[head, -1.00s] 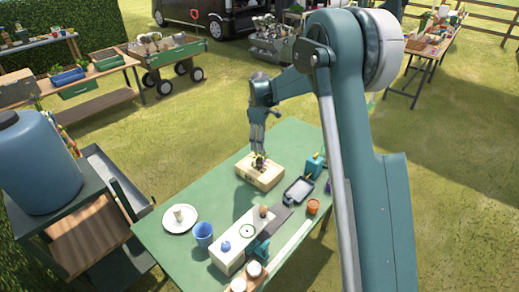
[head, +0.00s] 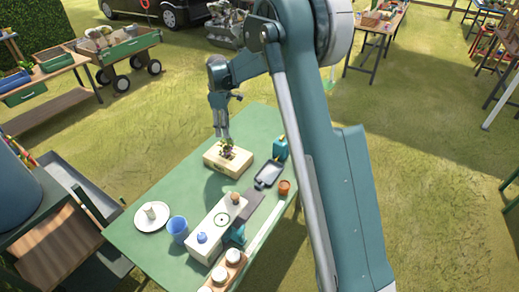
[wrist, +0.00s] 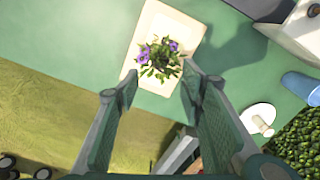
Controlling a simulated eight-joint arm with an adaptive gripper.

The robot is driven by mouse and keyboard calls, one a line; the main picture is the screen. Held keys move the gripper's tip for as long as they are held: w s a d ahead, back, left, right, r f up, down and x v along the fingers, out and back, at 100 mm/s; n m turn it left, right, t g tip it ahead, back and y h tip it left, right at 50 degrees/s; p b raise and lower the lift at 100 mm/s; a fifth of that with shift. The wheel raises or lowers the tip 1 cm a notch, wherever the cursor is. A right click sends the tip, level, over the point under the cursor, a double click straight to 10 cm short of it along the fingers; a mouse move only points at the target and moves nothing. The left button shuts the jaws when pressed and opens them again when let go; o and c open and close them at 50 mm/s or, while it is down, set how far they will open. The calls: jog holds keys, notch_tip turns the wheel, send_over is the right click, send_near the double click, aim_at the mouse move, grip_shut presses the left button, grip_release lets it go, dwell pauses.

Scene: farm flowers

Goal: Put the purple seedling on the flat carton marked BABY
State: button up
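The purple seedling (wrist: 160,58), with green leaves and purple flowers, stands on a pale flat carton (wrist: 170,22) in the wrist view. In the head view the seedling (head: 228,150) shows dark and small on top of the carton (head: 220,168), at the far part of the green table. Any marking on the carton is unreadable. My gripper (wrist: 156,84) is open and empty, its two fingers apart. The seedling shows beyond and between the fingertips. In the head view my gripper (head: 221,136) hangs just above the seedling, pointing down.
On the green table (head: 150,200) are a white plate (head: 143,219), a blue cup (head: 178,228), a long pale box (head: 212,240), a dark tray (head: 268,174), an orange pot (head: 284,187) and a teal bottle (head: 280,148). The table left of the carton is clear.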

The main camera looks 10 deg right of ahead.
jog(key=shift+r, duration=0.1)
jog(key=s+d+r+m+t, duration=0.25)
jog(key=s+d+r, duration=0.25)
jog(key=s+r, duration=0.6)
jog(key=s+d+r+m+t, duration=0.1)
jog(key=s+d+r+m, duration=0.3)
jog(key=s+r, duration=0.7)
jog(key=s+d+f+m+t, duration=0.1)
jog(key=s+d+m, duration=0.1)
jog(key=s, duration=0.8)
jog(key=s+d+f+m+t, duration=0.1)
jog(key=s+d+f+m, duration=0.1)
jog(key=s, duration=0.7)
jog(key=s+d+f+m+t, duration=0.1)
jog(key=s+d+m, duration=0.1)
jog(key=s, duration=0.8)
jog(key=shift+s+f+m+t, duration=0.35)
jog(key=shift+f+m, duration=0.05)
jog(key=shift+m, duration=0.15)
